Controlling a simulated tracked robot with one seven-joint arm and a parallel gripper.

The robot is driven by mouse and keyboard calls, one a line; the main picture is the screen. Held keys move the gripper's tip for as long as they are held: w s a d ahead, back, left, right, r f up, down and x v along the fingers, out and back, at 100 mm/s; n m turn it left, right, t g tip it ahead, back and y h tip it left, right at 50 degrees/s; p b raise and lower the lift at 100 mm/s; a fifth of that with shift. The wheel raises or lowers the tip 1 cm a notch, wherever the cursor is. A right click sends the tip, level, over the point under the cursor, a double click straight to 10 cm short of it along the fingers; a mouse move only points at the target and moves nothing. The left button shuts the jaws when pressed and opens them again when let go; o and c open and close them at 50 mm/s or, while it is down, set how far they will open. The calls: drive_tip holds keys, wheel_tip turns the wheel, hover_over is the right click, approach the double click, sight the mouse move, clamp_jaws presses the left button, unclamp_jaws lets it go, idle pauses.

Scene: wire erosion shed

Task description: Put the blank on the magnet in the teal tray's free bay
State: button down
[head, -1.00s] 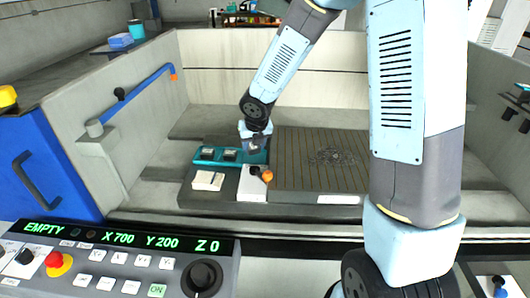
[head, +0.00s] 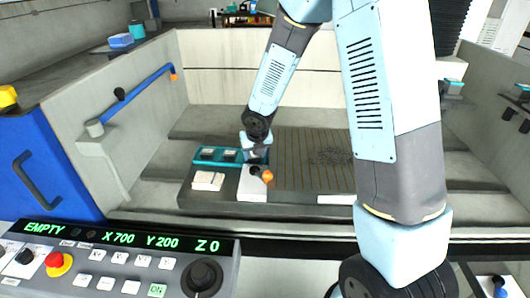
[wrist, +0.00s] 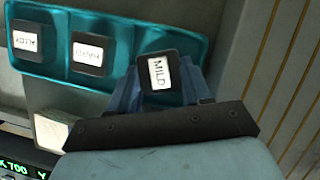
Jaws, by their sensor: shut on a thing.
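My gripper (wrist: 160,88) is shut on a dark square blank (wrist: 157,70) with a white label reading MILD. It holds this blank at the right end of the teal tray (wrist: 119,42), over or in the right bay; I cannot tell whether the blank touches the bay floor. Two other dark labelled blanks sit in the tray's left bay (wrist: 27,38) and middle bay (wrist: 88,53). In the head view, the tray (head: 197,157) lies at the back left of a dark slab, with my gripper (head: 256,155) at its right end. The ribbed magnet plate (head: 305,165) is to the right.
A pale block (head: 208,180) lies in front of the tray. A white plate (head: 252,190) with a black knob and an orange ball (head: 267,176) stands close to my gripper. A control panel (head: 120,262) is in the foreground. Tank walls enclose the work area.

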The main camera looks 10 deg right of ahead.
drive_tip(key=c, duration=0.8)
unclamp_jaws()
drive_tip(key=shift+r, duration=0.1)
drive_tip(key=v, duration=1.2)
drive_tip(key=shift+d, duration=0.1)
